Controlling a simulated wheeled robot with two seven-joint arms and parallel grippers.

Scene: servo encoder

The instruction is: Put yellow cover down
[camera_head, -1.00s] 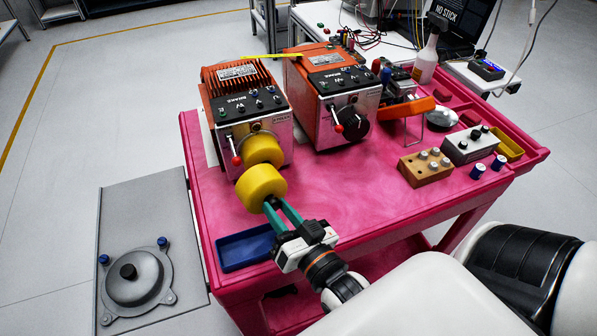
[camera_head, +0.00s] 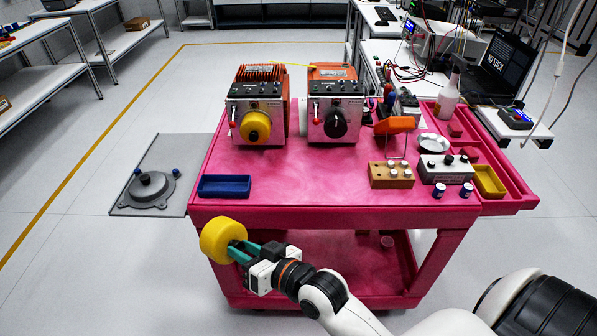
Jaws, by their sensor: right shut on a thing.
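The yellow cover (camera_head: 221,240) is a round, thick yellow cap. My right gripper (camera_head: 238,251), with teal fingers, is shut on it and holds it in the air in front of the pink cart's near edge, at the left. A second yellow round part (camera_head: 256,127) sits on the front of the left orange-and-grey servo unit (camera_head: 262,98). The right servo unit (camera_head: 335,108) shows a black knob on its front. My left gripper is not in view.
The pink cart (camera_head: 290,175) has free room on its top in front of the servo units. A blue tray (camera_head: 224,186) lies at its front left, a wooden block with knobs (camera_head: 391,176) and a yellow bin (camera_head: 489,182) at the right. A grey plate (camera_head: 165,200) is left of the cart.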

